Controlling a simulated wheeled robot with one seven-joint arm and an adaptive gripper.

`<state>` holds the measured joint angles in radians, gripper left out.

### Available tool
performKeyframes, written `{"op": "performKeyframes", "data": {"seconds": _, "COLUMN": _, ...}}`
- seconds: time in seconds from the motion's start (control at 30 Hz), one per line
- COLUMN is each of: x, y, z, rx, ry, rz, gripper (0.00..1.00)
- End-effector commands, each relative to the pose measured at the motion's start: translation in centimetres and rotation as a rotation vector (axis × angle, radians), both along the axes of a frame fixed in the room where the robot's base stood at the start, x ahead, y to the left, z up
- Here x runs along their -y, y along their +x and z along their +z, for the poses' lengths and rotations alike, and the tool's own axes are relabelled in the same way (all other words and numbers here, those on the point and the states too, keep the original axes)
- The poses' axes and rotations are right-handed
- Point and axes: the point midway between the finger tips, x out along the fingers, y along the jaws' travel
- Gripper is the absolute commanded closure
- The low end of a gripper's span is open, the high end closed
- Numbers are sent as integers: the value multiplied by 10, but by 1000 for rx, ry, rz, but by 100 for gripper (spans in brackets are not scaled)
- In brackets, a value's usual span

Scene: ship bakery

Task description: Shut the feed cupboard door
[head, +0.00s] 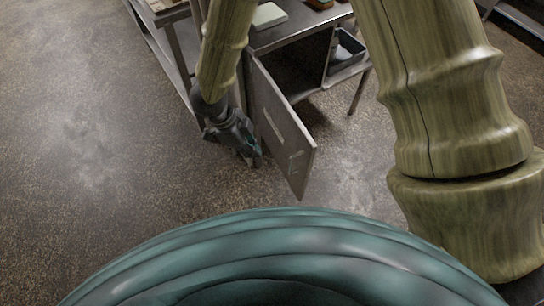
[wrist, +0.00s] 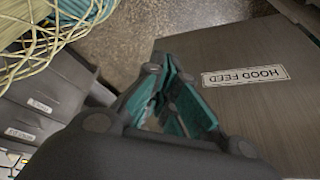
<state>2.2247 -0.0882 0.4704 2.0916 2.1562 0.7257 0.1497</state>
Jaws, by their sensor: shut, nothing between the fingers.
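The feed cupboard door (head: 283,132) stands wide open, swung out from the front of the grey cupboard (head: 297,40). The cupboard's dark inside shows to the right of the door. In the wrist view the door (wrist: 240,120) fills the right side, with a label (wrist: 245,76) reading "HOOD FEED" upside down. My gripper (head: 252,158) is shut and empty, low on the left side of the door, close to its labelled face. It also shows in the wrist view (wrist: 174,68). I cannot tell whether it touches the door.
An open compartment holding a dark bin (head: 347,50) is right of the cupboard's opening. A pale block (head: 269,15) lies on the top. Dark labelled drawers (wrist: 40,105) and yellow cord (wrist: 45,30) show in the wrist view. The floor (head: 90,150) at left is clear.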

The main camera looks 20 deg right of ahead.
Motion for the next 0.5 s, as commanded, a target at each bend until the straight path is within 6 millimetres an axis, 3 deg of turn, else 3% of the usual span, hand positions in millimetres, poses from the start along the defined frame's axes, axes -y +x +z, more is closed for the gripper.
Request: {"op": "performKeyframes", "data": {"seconds": 0.5, "x": 26, "y": 1, "z": -81, "rx": -18, "ry": -1, "rz": 4, "gripper": 100}}
